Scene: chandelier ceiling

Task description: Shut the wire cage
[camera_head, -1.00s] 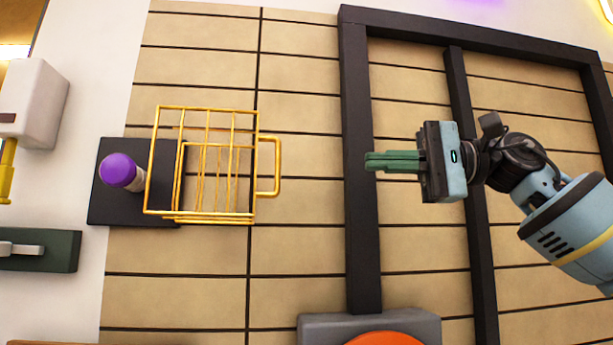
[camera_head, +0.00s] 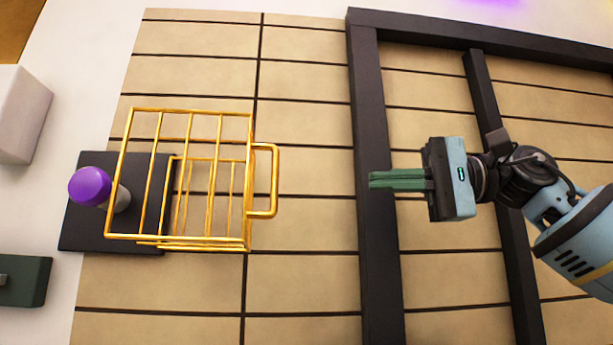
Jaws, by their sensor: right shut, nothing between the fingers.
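The yellow wire cage (camera_head: 189,239) is at the left on the tan slatted wall. Its barred door appears to stand out from the dark backing plate (camera_head: 85,230), with a loop handle (camera_head: 275,180) on its right side. A purple-topped knob or button (camera_head: 90,186) sits on the plate, partly behind the cage's left edge. My right gripper (camera_head: 372,180) is to the right of the handle, apart from it, with its green fingers together, pointing left and empty. My left gripper is not in view.
A dark frame (camera_head: 375,260) stands on the wall behind my right gripper. A white box (camera_head: 20,115) and a dark green block (camera_head: 25,281) are at the left edge. The space between the handle and my right gripper is clear.

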